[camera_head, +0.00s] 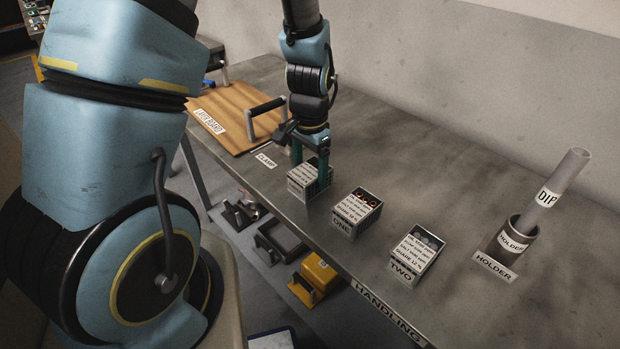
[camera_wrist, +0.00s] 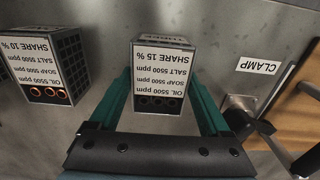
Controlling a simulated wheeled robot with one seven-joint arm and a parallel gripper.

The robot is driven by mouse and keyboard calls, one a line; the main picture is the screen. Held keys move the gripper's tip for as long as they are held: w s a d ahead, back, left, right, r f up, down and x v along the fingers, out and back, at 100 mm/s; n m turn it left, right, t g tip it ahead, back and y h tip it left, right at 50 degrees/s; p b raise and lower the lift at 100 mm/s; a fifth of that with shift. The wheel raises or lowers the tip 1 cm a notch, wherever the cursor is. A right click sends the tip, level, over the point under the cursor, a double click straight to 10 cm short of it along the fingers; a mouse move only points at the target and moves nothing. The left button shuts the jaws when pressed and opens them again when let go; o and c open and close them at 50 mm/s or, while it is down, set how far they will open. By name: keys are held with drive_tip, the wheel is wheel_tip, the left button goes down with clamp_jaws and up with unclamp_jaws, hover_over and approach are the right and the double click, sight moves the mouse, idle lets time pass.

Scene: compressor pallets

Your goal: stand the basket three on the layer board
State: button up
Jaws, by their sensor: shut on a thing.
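Basket three (camera_head: 302,186) is a small grey box with a printed label, at the left end of a row on the table. In the wrist view basket three (camera_wrist: 165,72) sits between my two green fingers, its label upside down and reading SHARE 15 %. My gripper (camera_head: 310,167) points down and is shut on its sides. The basket looks upright; I cannot tell whether it touches the table. The layer board (camera_head: 237,103) is a brown wooden sheet at the table's far left, behind the basket, with a LAYER BOARD label. Its edge shows at the right of the wrist view (camera_wrist: 296,115).
Basket one (camera_head: 357,212) and basket two (camera_head: 417,254) stand to the right. A holder (camera_head: 513,243) with a DIP tube (camera_head: 556,185) is farther right.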

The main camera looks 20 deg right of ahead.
clamp_jaws()
drive_tip(key=shift+r, duration=0.15)
